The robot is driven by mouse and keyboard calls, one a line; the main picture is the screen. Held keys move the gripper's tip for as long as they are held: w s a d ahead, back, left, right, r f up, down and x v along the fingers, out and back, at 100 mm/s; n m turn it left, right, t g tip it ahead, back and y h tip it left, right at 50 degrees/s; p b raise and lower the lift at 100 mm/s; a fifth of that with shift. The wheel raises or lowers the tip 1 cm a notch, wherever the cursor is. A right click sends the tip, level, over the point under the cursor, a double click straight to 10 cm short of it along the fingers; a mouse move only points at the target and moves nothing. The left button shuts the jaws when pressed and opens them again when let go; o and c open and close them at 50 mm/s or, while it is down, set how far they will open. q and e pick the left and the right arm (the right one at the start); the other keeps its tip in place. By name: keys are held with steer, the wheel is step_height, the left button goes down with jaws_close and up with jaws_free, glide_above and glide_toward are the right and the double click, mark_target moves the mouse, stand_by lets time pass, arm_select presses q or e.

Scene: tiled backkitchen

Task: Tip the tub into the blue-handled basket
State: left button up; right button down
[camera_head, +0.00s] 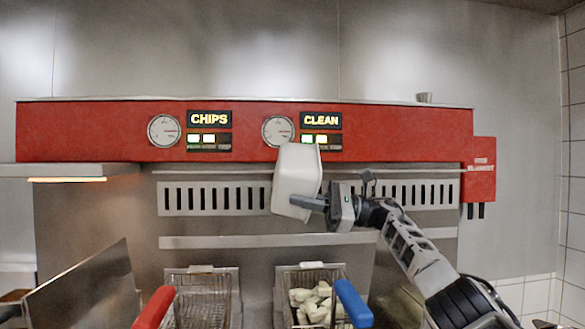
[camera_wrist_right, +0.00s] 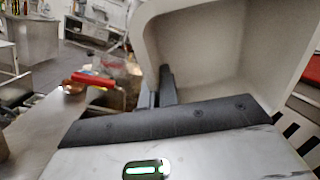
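The white tub (camera_head: 296,178) is tilted on its side high above the fryer, roughly over the blue-handled basket (camera_head: 345,272). My right gripper (camera_head: 308,202) is shut on its rim. In the right wrist view the tub's inside (camera_wrist_right: 205,50) looks bare where it shows. Several pale chunks (camera_head: 315,301) lie in the blue-handled basket, below the tub. The blue handle (camera_head: 353,303) points toward me. My left gripper is not in view.
A red-handled basket (camera_head: 202,300) stands to the left of the blue-handled one and looks empty. Behind them is a slotted steel back panel under the red control panel (camera_head: 385,135) with gauges. A steel sheet (camera_head: 85,290) slants up at the left.

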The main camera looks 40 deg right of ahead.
steer(key=shift+r+g+h+p, duration=0.3)
steer(key=shift+h+p, duration=0.2)
steer(key=shift+p, duration=0.3)
steer(key=shift+a+f, duration=0.1)
steer(key=shift+f, duration=0.1)
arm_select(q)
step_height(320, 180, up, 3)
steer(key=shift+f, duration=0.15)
arm_select(e)
steer(key=shift+f, duration=0.15)
steer(key=r+g+h+p, duration=0.1)
steer(key=p, duration=0.3)
steer(key=shift+w+a+h, duration=0.1)
steer(key=shift+a+h, duration=0.05)
steer(key=shift+h, duration=0.15)
steer(key=shift+f+g, duration=0.1)
steer(key=shift+g, duration=0.2)
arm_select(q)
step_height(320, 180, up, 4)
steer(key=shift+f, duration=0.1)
arm_select(e)
steer(key=shift+w+a+f+h, duration=0.1)
steer(key=shift+a+f+h, duration=0.1)
steer(key=shift+h, duration=0.3)
steer(key=shift+d+g, duration=0.1)
steer(key=shift+g, duration=0.2)
